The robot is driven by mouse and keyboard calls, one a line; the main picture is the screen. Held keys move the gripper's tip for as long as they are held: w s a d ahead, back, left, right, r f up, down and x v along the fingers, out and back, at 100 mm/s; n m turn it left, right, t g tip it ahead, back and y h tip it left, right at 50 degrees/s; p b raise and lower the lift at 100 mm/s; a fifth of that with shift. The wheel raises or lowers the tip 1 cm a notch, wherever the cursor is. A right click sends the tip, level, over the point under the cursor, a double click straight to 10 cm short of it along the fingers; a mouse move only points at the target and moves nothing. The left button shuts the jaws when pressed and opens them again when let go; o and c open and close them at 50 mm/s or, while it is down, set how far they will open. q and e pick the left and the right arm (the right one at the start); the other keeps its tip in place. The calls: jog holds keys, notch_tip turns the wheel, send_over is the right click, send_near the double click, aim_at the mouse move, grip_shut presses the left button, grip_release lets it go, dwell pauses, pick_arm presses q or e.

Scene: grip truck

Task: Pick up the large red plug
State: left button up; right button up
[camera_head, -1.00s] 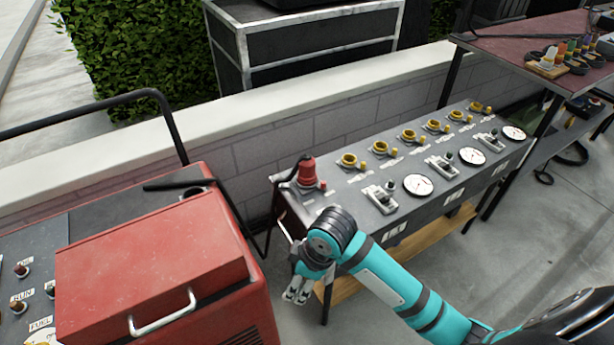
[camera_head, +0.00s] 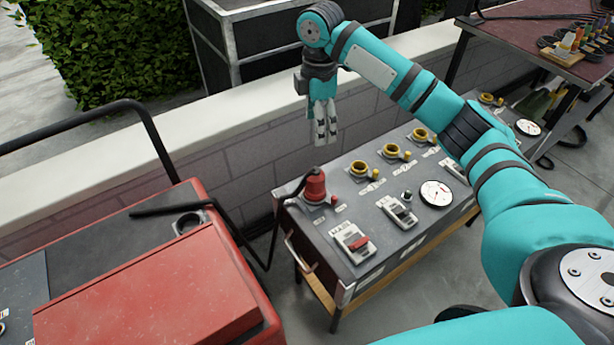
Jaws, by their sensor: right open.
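The large red plug (camera_head: 315,187) stands upright at the left back corner of the grey control panel (camera_head: 330,240), with a black cable running from it towards the red machine. My right gripper (camera_head: 326,138) hangs pointing down above the plug in the picture. It is open and empty, and its fingers do not touch the plug. How far it is from the plug in depth is hard to judge. My left gripper is not in view.
Yellow-capped sockets (camera_head: 361,170), switches (camera_head: 398,211) and a round gauge (camera_head: 436,193) sit on the panel. A red machine (camera_head: 160,290) with a black handle rail stands at the left. A low wall (camera_head: 240,160) runs behind the panel.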

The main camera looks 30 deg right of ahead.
send_over(316, 170)
jog(key=f, duration=0.5)
jog(key=shift+d+f, duration=0.2)
jog(key=shift+f, duration=0.15)
notch_tip(316, 170, down, 4)
jog(key=shift+r, duration=0.2)
notch_tip(316, 170, down, 2)
jog(key=shift+f, duration=0.45)
jog(key=f, duration=0.3)
jog(key=shift+a+f, duration=0.2)
jog(key=shift+f, duration=0.7)
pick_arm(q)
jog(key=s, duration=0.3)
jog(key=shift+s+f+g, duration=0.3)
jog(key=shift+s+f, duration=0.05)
pick_arm(e)
jog(key=shift+r, duration=0.1)
grip_shut()
